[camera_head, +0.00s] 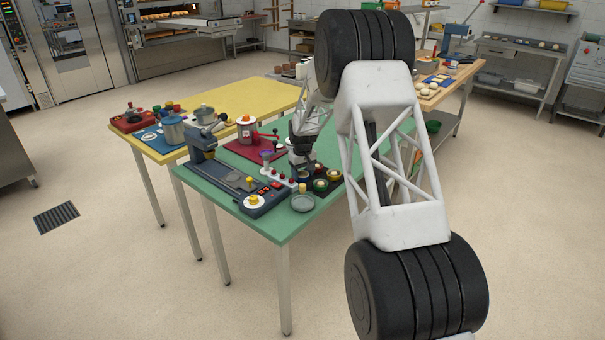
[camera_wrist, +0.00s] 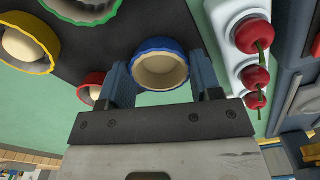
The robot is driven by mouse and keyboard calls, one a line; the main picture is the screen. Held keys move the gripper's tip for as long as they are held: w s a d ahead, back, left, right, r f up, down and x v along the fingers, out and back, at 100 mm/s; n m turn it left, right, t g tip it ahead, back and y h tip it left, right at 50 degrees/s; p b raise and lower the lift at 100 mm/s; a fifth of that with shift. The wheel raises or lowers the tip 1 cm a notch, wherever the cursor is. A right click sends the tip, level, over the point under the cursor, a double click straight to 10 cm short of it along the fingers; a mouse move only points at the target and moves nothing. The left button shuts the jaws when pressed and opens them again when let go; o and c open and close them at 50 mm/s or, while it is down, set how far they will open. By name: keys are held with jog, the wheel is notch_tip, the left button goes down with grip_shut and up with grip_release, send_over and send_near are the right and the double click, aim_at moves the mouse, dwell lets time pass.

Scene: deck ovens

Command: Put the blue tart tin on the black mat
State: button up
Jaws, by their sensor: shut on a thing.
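The blue tart tin (camera_wrist: 161,68) has a blue fluted rim and a pale inside. It sits between the two fingers of my gripper (camera_wrist: 162,82) in the wrist view, and the gripper is shut on it. The black mat (camera_wrist: 120,38) shows beyond the tin and overlaps it in the wrist view; I cannot tell whether the tin touches it. In the head view my gripper (camera_head: 302,165) is low over the green table, and the blue tin cannot be made out there.
A yellow tin (camera_wrist: 28,42), a green tin (camera_wrist: 82,8) and a red tin (camera_wrist: 91,88) are on or beside the mat. A white rack of red cherries (camera_wrist: 251,50) stands close to the right finger. A grey round dish (camera_head: 302,203) is near the table edge.

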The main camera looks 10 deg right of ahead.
jog(key=shift+f, duration=0.1)
jog(key=o, duration=0.9)
notch_tip(320, 180, up, 12)
jog(key=shift+r, duration=0.15)
dwell(0.4)
dwell(0.7)
